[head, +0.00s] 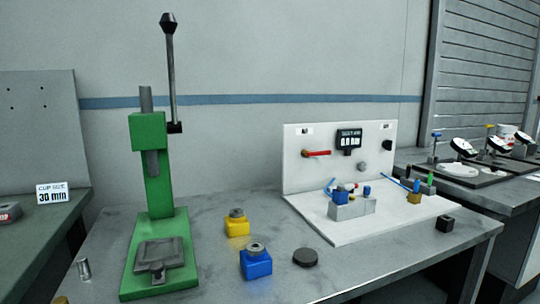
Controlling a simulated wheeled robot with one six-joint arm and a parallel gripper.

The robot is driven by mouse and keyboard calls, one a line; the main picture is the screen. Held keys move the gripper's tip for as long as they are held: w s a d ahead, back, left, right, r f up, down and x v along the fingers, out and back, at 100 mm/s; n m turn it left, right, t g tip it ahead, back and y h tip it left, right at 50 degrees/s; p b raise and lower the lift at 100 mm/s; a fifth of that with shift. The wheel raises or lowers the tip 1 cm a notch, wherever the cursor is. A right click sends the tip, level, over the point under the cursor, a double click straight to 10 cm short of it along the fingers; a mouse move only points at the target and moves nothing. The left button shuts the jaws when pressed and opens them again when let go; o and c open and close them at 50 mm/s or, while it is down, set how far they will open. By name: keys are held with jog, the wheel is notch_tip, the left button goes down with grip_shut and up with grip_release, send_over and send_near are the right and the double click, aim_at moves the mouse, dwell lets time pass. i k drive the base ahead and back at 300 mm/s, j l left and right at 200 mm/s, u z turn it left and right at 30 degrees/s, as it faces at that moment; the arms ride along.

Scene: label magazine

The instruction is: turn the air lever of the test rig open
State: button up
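The test rig stands at the right of the bench, with a white upright panel (335,175) and a white base plate (385,222). A red-handled lever (318,153) sits at the left of the panel, lying about horizontal and pointing right from its pivot. It looks like the air lever, below a small label (304,131) too small to read. A dark display (349,139) is right of it. A grey block (351,208) with blue parts stands on the base plate, below the lever. My gripper is not in view.
A green press (152,190) with a tall lever stands left. The bench front, between disc and cube, is clear.

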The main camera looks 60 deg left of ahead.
aim_at(306, 153)
jog(key=u, duration=1.6)
jog(key=l, duration=0.35)
